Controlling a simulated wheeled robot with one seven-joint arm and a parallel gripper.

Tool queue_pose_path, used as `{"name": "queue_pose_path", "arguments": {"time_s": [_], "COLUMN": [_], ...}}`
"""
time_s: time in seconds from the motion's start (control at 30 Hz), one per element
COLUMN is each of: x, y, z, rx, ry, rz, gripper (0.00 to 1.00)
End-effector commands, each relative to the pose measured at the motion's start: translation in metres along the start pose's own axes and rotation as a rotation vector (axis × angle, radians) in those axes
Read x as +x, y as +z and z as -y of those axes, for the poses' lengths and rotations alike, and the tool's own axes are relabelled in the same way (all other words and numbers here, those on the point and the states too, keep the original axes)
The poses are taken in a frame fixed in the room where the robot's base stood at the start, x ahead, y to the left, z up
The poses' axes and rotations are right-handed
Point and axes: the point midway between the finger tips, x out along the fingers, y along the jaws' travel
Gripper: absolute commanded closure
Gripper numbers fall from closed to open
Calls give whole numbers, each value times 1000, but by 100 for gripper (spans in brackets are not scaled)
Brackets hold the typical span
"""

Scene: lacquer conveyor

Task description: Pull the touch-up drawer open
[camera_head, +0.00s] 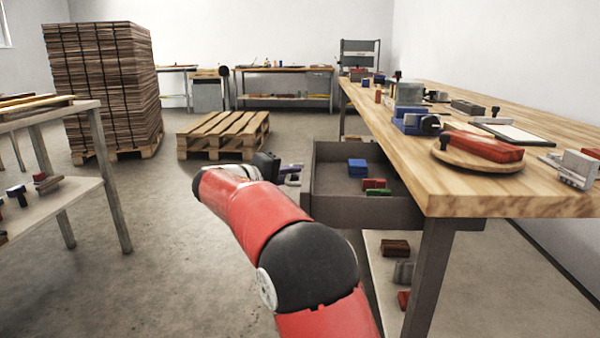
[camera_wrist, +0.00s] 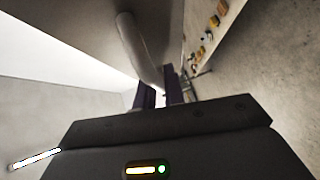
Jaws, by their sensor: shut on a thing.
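The grey touch-up drawer (camera_head: 365,212) stands pulled out to the left from under the wooden workbench (camera_head: 450,185). Its inside shows a blue block (camera_head: 357,167), a red block (camera_head: 374,183) and a green block (camera_head: 379,192). My gripper (camera_head: 291,172) is at the drawer's left-hand front, partly hidden by my red arm. In the wrist view a curved pale handle bar (camera_wrist: 138,45) runs down to my dark fingers (camera_wrist: 160,97), which are shut on it. The exact contact is hard to see.
The bench top holds a red tool on a round wooden board (camera_head: 478,158) and several small items. A pallet (camera_head: 222,133) and a strapped board stack (camera_head: 103,90) stand behind. A side table (camera_head: 50,115) is at left. The floor between is clear.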

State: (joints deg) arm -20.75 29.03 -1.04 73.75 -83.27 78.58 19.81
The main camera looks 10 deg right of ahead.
Motion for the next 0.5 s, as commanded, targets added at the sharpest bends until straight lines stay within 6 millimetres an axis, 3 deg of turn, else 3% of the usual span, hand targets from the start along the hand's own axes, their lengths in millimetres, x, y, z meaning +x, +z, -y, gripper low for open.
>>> {"name": "queue_pose_path", "arguments": {"time_s": [0.33,0.37,0.5], "x": [-1,-1,-1], "y": [-1,-1,-1], "z": [2,2,1], "rx": [-2,-2,-1], "ry": [-2,-2,-1], "rz": [0,0,0], "gripper": [100,88,70]}}
